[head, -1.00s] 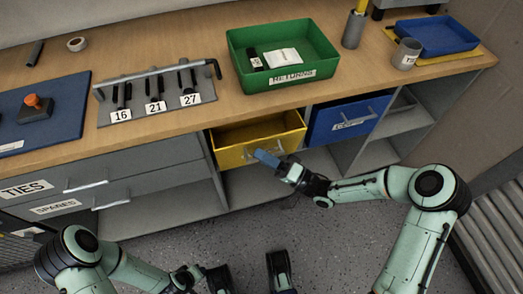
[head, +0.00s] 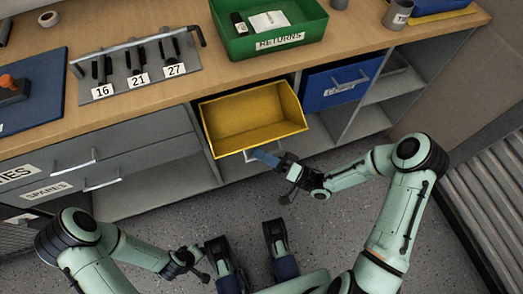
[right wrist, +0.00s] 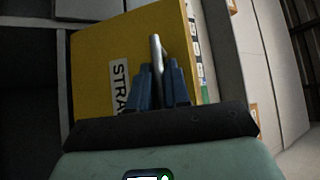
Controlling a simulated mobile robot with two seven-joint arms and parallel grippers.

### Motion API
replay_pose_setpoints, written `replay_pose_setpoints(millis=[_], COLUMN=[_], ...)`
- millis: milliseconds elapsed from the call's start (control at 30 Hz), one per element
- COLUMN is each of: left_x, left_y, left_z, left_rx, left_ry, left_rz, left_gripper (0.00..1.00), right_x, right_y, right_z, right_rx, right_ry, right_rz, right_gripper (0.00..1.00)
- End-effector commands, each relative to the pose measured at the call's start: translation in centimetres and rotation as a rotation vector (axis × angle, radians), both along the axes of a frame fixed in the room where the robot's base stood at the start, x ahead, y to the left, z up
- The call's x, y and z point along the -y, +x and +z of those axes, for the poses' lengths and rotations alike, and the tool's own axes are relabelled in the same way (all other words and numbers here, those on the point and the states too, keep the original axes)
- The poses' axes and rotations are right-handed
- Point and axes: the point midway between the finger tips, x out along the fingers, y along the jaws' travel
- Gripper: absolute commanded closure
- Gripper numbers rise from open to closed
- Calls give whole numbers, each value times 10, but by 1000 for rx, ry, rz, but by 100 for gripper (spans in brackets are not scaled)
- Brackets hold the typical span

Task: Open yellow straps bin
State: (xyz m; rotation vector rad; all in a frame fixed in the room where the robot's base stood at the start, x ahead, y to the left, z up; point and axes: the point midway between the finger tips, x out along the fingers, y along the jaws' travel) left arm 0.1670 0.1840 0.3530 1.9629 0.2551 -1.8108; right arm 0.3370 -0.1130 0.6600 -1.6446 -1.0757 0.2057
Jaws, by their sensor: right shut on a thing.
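The yellow straps bin (head: 254,118) is a deep tray pulled out from under the bench, its empty-looking inside open to view. Its front bears a label starting "STRA" in the right wrist view (right wrist: 95,60), and a metal bar handle (right wrist: 157,60). My right gripper (head: 262,157) is shut on that handle at the bin's front; its blue fingers (right wrist: 163,88) sit on both sides of the bar. My left gripper (head: 195,262) is low over the floor at the left, away from the bin; its fingers do not show clearly.
A blue bin (head: 340,88) hangs right of the yellow one, with open shelves (head: 385,95) beyond. Grey drawers (head: 110,160) are at the left. A green returns tray (head: 265,45) and a tool rack (head: 135,70) stand on the bench. The floor (head: 150,225) in front is clear.

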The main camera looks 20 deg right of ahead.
Motion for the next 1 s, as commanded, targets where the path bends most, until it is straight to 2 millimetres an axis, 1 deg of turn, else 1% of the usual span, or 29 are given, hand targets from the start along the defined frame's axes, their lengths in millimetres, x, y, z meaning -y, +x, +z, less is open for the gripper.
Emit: replay_pose_setpoints(millis=[300, 333, 367, 400, 667, 767, 867, 1000], left_x=[0, 0, 0, 0, 0, 0, 0, 2], left_y=[0, 0, 0, 0, 0, 1, 4, 10], left_z=[0, 0, 0, 0, 0, 1, 4, 9], left_rx=[0, 0, 0, 0, 0, 3, 12, 34], left_ry=[0, 0, 0, 0, 0, 1, 1, 1], left_rz=[0, 0, 0, 0, 0, 0, -1, -2], left_gripper=[57, 57, 57, 57, 57, 57, 57, 57], right_x=[1, 1, 1, 1, 1, 4, 13, 35], right_y=[0, 0, 0, 0, 0, -2, -9, -26], right_z=[-1, -1, -1, -1, -1, -3, -7, -18], right_rx=[-3, -3, -3, -3, -1, -3, -3, -4], right_ry=[-2, -2, -2, -2, -1, -2, -1, -3], right_rz=[-2, -2, -2, -2, -2, -2, -4, -6], right_gripper=[100, 80, 70, 64, 64, 64, 64, 64])
